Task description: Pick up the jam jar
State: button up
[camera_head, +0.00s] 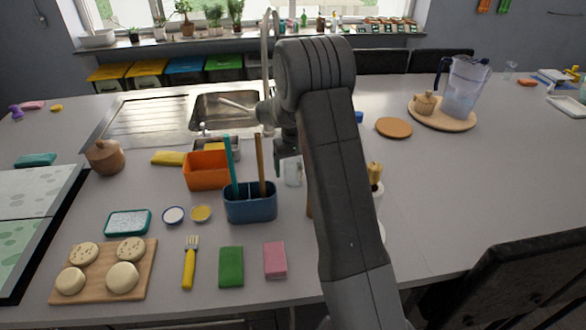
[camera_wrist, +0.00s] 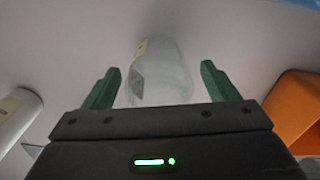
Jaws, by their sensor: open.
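A clear glass jar (camera_head: 293,174), which looks like the jam jar, stands on the grey counter just behind the blue caddy. In the wrist view the see-through jar (camera_wrist: 165,78) with a pale label lies between and beyond my two green fingers. My gripper (camera_wrist: 160,75) is open, with one finger on either side of the jar's outline; I cannot tell whether they touch it. In the head view my gripper (camera_head: 279,165) is beside the jar, and my arm hides part of that area.
A blue caddy (camera_head: 250,205) with two upright handles and an orange bin (camera_head: 205,172) stand close by. The orange bin (camera_wrist: 295,108) and a white cylinder (camera_wrist: 18,115) flank the wrist view. A sink (camera_head: 225,112) lies behind. The counter's right side is mostly clear.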

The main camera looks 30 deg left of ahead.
jog(key=shift+f, duration=0.75)
jog(key=c, duration=1.3)
jog(key=shift+r, duration=0.15)
